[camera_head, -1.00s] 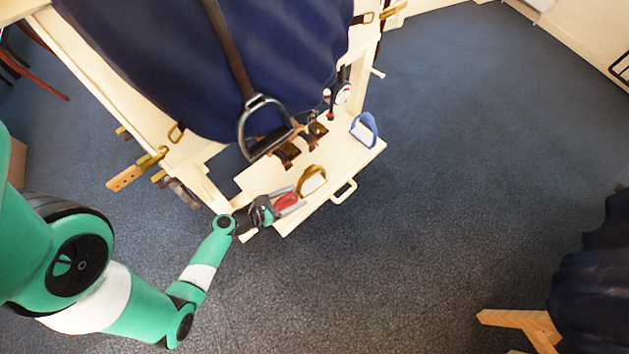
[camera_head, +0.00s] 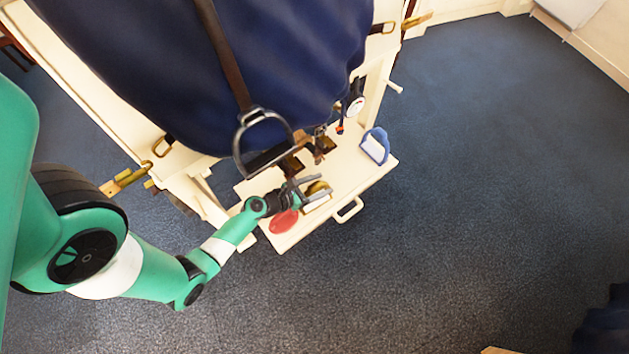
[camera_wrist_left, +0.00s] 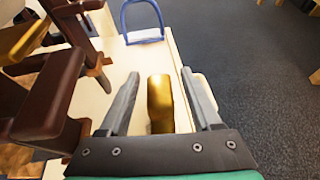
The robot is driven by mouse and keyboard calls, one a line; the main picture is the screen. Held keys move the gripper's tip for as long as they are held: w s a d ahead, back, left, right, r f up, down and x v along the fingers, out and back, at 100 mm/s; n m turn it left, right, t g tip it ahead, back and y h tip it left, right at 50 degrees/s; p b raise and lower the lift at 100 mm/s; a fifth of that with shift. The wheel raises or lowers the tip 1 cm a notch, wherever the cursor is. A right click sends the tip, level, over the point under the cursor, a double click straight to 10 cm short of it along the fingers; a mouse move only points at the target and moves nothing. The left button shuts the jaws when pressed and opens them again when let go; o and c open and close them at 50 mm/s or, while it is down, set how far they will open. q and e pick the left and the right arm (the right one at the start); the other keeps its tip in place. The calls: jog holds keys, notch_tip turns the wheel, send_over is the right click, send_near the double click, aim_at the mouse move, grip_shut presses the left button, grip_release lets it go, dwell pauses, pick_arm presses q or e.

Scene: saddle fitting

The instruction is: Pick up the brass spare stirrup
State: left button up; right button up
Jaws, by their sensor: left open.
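The brass spare stirrup (camera_head: 316,188) stands on the cream tray (camera_head: 345,185) that juts from the stand. In the left wrist view the brass stirrup (camera_wrist_left: 160,100) shows as a gold curved top between my two fingers. My left gripper (camera_head: 321,186) is open, with one finger on each side of the stirrup; it also shows in the left wrist view (camera_wrist_left: 158,88). I cannot tell whether either finger touches the brass. The stirrup's lower part is partly hidden by the fingers. My right gripper is not in view.
A blue stirrup (camera_head: 375,146) stands farther along the tray. A red oval item (camera_head: 284,221) lies below my left gripper. A dark hanging stirrup (camera_head: 262,143) and brown wooden pieces (camera_head: 298,165) are close by. Open floor lies to the right.

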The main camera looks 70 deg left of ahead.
pick_arm(q)
jog(key=shift+w+a+f, duration=0.15)
jog(key=shift+w+a, duration=0.15)
jog(key=shift+w, duration=0.35)
jog(key=shift+s+d, duration=0.15)
jog(key=shift+s, duration=0.05)
jog(key=shift+c, duration=0.6)
grip_shut()
